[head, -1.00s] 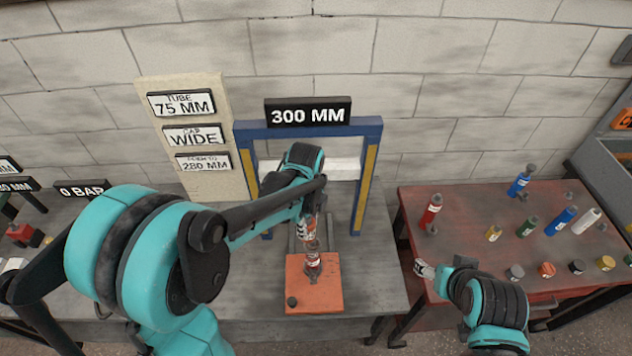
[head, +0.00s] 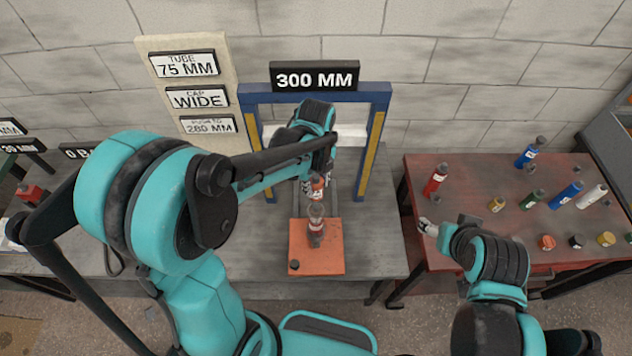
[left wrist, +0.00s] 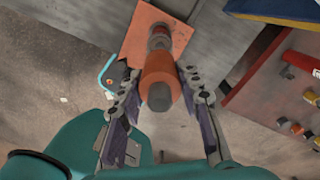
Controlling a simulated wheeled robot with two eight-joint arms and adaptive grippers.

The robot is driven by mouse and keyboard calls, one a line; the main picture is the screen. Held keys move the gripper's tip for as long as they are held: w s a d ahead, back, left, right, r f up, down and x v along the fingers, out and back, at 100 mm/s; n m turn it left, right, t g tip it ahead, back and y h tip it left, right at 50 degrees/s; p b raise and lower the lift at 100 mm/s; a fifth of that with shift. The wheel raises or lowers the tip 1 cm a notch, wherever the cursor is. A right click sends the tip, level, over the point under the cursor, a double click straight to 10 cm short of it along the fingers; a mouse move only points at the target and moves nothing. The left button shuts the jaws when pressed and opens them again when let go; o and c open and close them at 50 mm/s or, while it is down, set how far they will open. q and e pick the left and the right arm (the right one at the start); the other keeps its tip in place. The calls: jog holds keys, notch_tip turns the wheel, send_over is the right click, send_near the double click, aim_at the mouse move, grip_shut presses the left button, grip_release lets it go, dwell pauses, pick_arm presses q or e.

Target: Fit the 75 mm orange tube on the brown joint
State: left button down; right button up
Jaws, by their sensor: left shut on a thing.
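The orange tube (left wrist: 159,72) is between the fingers of my left gripper (left wrist: 160,92). Its dark round end faces the wrist camera. In the head view a bit of the tube (head: 317,187) shows below the gripper. A brown-red joint piece with a grey top (head: 316,227) stands upright on the orange base plate (head: 334,262), directly below the tube. It also shows beyond the tube in the left wrist view (left wrist: 160,38). I cannot tell whether tube and joint touch. My right gripper (head: 428,228) is over the left edge of the red table, its fingers too small to read.
A blue gauge frame (head: 376,150) marked 300 MM stands behind the plate. A sign board (head: 218,60) reads tube 75 MM, cap wide, push to 280 MM. The red table (head: 470,215) at right holds several coloured tubes and caps. The grey bench is clear right of the plate.

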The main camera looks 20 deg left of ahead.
aim_at(316, 192)
pick_arm(q)
jog(key=shift+f+b, duration=1.7)
jog(key=shift+f, duration=0.55)
jog(key=shift+f+b, duration=1.9)
jog(key=shift+f, duration=0.05)
jog(key=c, duration=1)
grip_release()
jog(key=shift+o, duration=0.2)
notch_tip(316, 192, up, 12)
jog(key=shift+r, duration=0.1)
